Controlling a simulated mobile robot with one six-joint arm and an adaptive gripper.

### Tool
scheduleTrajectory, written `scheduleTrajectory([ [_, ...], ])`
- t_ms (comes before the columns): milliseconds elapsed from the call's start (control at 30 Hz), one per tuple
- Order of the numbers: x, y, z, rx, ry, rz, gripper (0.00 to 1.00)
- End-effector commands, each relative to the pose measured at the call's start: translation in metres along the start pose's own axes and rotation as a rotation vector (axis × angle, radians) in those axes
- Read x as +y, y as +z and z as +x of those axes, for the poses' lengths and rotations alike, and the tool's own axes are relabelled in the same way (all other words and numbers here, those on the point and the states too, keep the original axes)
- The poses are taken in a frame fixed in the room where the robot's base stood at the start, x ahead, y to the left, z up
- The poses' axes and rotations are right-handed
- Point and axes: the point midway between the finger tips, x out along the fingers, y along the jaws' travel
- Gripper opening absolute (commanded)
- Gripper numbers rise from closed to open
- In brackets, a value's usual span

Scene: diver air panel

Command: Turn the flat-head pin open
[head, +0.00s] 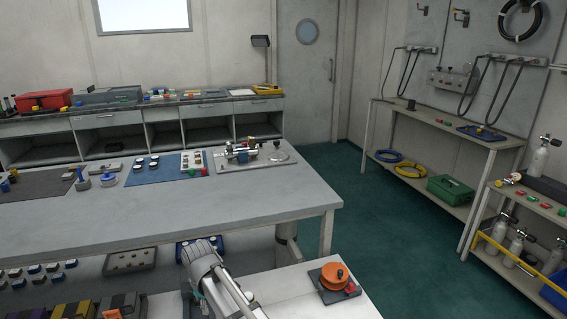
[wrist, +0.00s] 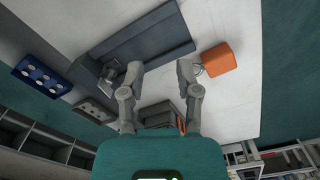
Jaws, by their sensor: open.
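My gripper (wrist: 160,70) is open in the wrist view, with its two grey fingers apart and nothing between them. I cannot make out a flat-head pin in either view. In the head view, a metal plate (head: 228,165) carrying a small fitting assembly (head: 242,150) with brass and silver parts lies at the right end of the long grey bench. It is too small to tell whether the pin is on it. The head view shows my arm at the bottom centre, but not my gripper's fingertips.
The grey bench (head: 190,217) has a clear front strip. A blue mat (head: 140,175) holds small parts. An orange reel (head: 334,275) sits on a lower pale table. In the wrist view, an orange block (wrist: 219,60) lies beside the right finger and a dark grey tray (wrist: 140,45) lies beyond.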

Motion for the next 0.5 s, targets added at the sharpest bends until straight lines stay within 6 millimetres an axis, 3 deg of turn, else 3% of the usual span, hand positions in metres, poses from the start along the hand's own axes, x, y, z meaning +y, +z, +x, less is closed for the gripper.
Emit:
scheduleTrajectory([
  [500, 0.038, 0.169, 0.037, 0.000, 0.000, 0.563, 0.43],
])
